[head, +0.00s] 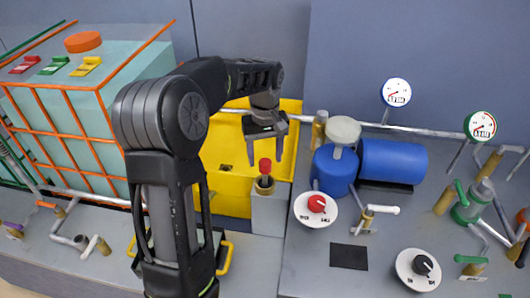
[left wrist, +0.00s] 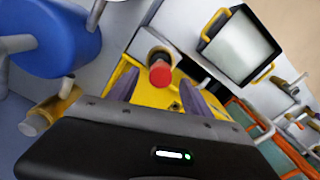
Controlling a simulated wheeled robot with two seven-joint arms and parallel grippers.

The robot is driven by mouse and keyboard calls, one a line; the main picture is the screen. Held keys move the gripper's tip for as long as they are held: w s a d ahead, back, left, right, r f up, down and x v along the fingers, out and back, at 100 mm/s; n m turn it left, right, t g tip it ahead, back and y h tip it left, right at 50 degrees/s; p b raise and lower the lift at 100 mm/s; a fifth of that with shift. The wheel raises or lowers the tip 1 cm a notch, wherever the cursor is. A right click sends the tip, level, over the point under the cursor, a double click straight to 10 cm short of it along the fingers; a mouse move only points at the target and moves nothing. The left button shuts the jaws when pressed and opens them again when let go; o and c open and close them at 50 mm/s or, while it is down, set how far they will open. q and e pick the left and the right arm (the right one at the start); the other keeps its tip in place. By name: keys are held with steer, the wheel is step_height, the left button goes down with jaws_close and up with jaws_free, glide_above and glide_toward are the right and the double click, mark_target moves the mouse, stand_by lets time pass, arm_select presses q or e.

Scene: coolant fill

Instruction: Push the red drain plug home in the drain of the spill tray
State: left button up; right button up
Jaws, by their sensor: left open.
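The red drain plug (head: 265,165) stands upright in a brass-coloured cup (head: 264,186) on a pale grey block beside the yellow spill tray (head: 222,148). My left gripper (head: 265,156) is open, pointing down just above the plug, with one finger on each side and nothing held. In the left wrist view the red plug (left wrist: 160,74) shows between and beyond the finger tips, apart from both. A small dark spot (head: 226,167) shows on the yellow tray; I cannot tell whether it is the drain. My right gripper is out of view.
A blue tank (head: 393,161) and a red-knob dial (head: 316,204) stand right of the plug. An orange-framed teal tank (head: 80,120) is at left. A dark-framed tray with yellow handles (head: 228,258) is partly hidden by my left arm. A pale pipe runs behind.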

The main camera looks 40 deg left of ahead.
mark_target(265, 173)
arm_select(q)
step_height(265, 173, down, 7)
steer(key=shift+f+p, duration=0.15)
steer(key=shift+p, duration=0.3)
steer(key=shift+c, duration=0.4)
jaws_close()
steer(key=c, duration=0.5)
jaws_free()
steer(key=shift+c, duration=0.2)
steer(key=c, duration=0.6)
steer(key=shift+r+p, duration=2.15)
steer(key=shift+r, duration=0.9)
steer(key=shift+c, duration=0.2)
